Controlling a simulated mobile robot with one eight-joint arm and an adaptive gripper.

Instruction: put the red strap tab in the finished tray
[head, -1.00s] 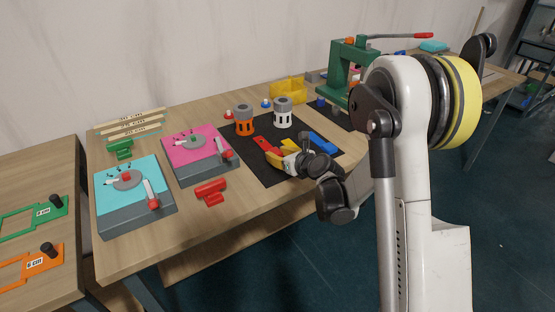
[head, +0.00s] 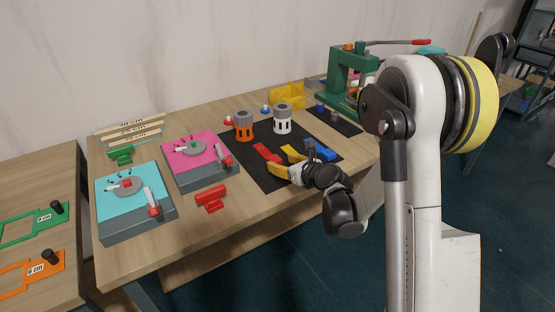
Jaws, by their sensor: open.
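The red strap tab (head: 266,153) lies flat on the black mat, left of a blue tab (head: 320,150). A yellow piece (head: 292,153) shows between them; I cannot tell whether it is another tab or part of my gripper. My gripper (head: 284,168) is open, low over the front of the mat, just in front and to the right of the red tab. It appears apart from the tab and holds nothing visible. A yellow bin (head: 288,97) stands at the back of the table. No tray is clearly marked as finished.
An orange canister (head: 243,126) and a white canister (head: 282,119) stand behind the tabs. A green press (head: 345,75) is at the back right. Pink (head: 188,143) and cyan (head: 115,187) dial boxes and a red block (head: 210,197) occupy the left side.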

